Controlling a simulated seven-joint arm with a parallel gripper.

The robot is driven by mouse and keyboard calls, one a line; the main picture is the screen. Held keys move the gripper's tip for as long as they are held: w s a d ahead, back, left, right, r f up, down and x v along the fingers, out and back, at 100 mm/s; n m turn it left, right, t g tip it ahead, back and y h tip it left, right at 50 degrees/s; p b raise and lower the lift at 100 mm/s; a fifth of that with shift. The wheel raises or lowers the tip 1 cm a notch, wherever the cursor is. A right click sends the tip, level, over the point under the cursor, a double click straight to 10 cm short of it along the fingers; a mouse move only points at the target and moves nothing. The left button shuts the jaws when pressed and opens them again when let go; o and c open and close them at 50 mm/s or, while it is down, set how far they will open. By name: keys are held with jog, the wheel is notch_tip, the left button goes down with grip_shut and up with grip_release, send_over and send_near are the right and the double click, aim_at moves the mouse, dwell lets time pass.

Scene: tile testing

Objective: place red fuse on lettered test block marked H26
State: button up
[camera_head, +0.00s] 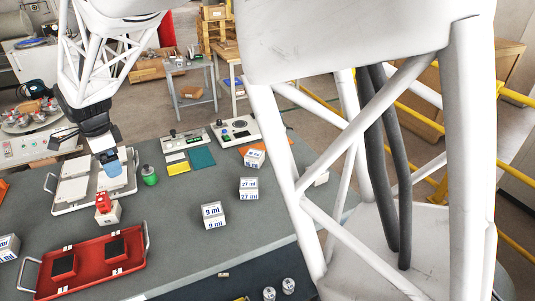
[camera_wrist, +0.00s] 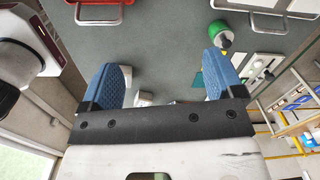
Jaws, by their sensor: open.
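A small red piece, seemingly the red fuse (camera_head: 103,202), stands upright on a white block (camera_head: 108,214) between the two trays in the head view. I cannot read any lettering on that block. Other white blocks carry blue print: one reads "9 mi" (camera_head: 213,216), one "27 mi" (camera_head: 248,190). A further block (camera_head: 254,158) and one at the left edge (camera_head: 8,248) are too small to read. I cannot make out H26 anywhere. My gripper (camera_head: 112,166) hangs above and behind the red fuse, near the white-tile tray. In the wrist view its blue fingers (camera_wrist: 160,65) are wide apart, holding nothing.
A red tray (camera_head: 133,262) with two black squares lies at the front left. A tray with white tiles (camera_head: 60,207) lies behind it. A green cylinder (camera_head: 149,176) stands right of my gripper. Instruments (camera_head: 235,131) line the back edge. The grey table's middle is mostly clear.

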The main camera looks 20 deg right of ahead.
jog(key=s+d+r+n+t, duration=0.1)
jog(key=s+d+r+n, duration=0.3)
jog(key=s+d, duration=0.5)
jog(key=s+d+r+n, duration=0.35)
jog(key=s+d, duration=0.35)
jog(key=d, duration=0.3)
jog(key=s+d+f+n, duration=0.1)
jog(key=s+d+n, duration=0.3)
jog(key=s, duration=0.5)
jog(key=s+d+f+n+t, duration=0.1)
jog(key=s+d+f+n, duration=0.1)
jog(key=s+d, duration=0.5)
jog(key=shift+s+n, duration=0.85)
jog(key=shift+s, duration=0.2)
